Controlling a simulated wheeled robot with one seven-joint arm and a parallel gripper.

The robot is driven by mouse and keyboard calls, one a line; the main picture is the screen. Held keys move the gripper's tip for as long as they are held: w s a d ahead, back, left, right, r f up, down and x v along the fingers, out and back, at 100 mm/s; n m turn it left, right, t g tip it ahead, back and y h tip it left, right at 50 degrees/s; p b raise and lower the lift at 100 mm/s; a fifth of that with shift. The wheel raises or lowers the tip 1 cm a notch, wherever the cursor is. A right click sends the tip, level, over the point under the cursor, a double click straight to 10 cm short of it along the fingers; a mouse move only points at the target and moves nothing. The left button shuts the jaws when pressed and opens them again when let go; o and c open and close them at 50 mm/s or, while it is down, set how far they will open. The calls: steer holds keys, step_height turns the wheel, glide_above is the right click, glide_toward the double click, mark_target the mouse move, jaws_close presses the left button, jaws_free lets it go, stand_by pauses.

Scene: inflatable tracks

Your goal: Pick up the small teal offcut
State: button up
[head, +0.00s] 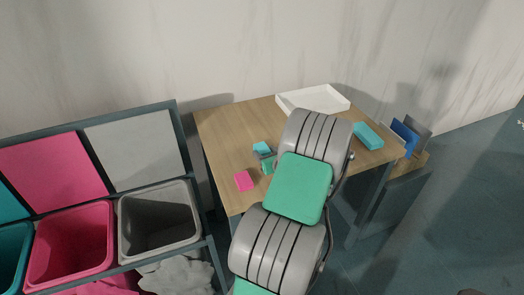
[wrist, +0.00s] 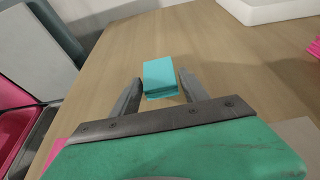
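The small teal offcut (head: 261,147) lies on the wooden table (head: 222,128), left of the middle. In the wrist view the teal offcut (wrist: 161,77) looks like a short stack of flat pieces. My gripper (head: 266,159) is low over the table beside it. In the wrist view my gripper (wrist: 160,82) has its fingers apart, one tip close to each side of the offcut. I cannot tell whether either finger touches it. In the head view my arm and gripper hide part of the table around the offcut.
A pink piece (head: 243,181) lies in front of the offcut. A larger teal block (head: 367,135) lies at the table's right, and a white tray (head: 335,105) at the back. Pink (head: 70,245) and grey (head: 158,218) bins stand left. The table's back left is clear.

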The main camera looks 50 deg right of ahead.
steer(key=c, duration=1)
steer(key=shift+c, duration=0.2)
